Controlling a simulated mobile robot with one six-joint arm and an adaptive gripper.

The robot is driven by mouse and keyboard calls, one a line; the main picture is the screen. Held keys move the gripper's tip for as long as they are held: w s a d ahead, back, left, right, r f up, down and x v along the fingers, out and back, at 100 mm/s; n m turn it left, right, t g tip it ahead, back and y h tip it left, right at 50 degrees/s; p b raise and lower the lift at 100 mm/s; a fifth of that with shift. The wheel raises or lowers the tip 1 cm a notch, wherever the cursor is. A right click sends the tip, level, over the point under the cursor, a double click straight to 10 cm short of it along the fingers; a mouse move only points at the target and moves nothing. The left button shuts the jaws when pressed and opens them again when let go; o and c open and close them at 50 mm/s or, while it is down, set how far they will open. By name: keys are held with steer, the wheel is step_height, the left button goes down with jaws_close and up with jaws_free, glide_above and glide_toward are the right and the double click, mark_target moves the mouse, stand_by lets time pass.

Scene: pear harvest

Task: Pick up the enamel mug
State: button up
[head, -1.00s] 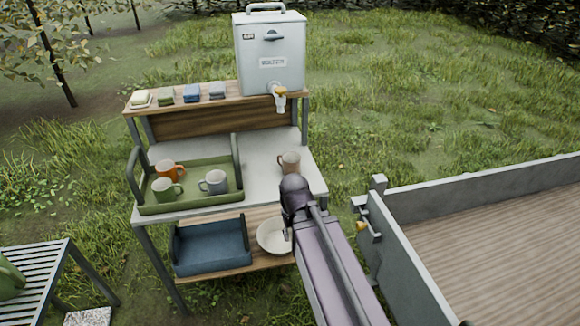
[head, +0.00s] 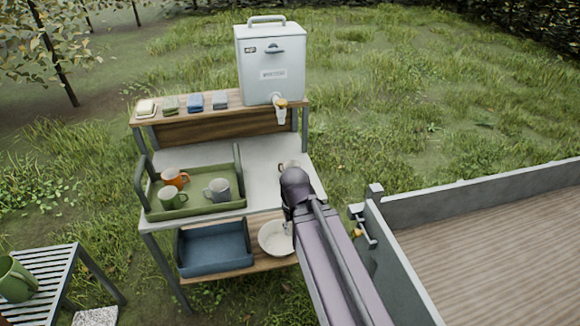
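A brownish mug (head: 283,165) stands on the grey worktop right of the green tray. My arm hides most of it, and only its upper left part shows. An orange mug (head: 172,178), a green mug (head: 170,198) and a grey mug (head: 219,189) stand in the green tray (head: 197,211). I cannot tell from the picture which of these is enamel. My arm reaches up from the lower right, its dark joint just in front of the brownish mug.
A water dispenser (head: 270,62) stands on the upper wooden shelf beside several small blocks. A blue tray (head: 215,251) and a white bowl (head: 273,238) are on the lower shelf. A grey-walled cart (head: 400,262) is right. A slatted table (head: 42,268) bears a green jug (head: 17,280).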

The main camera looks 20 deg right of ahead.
step_height(320, 180, up, 10)
steer(key=p, duration=0.8)
steer(key=shift+f, duration=0.25)
steer(key=shift+d, duration=0.1)
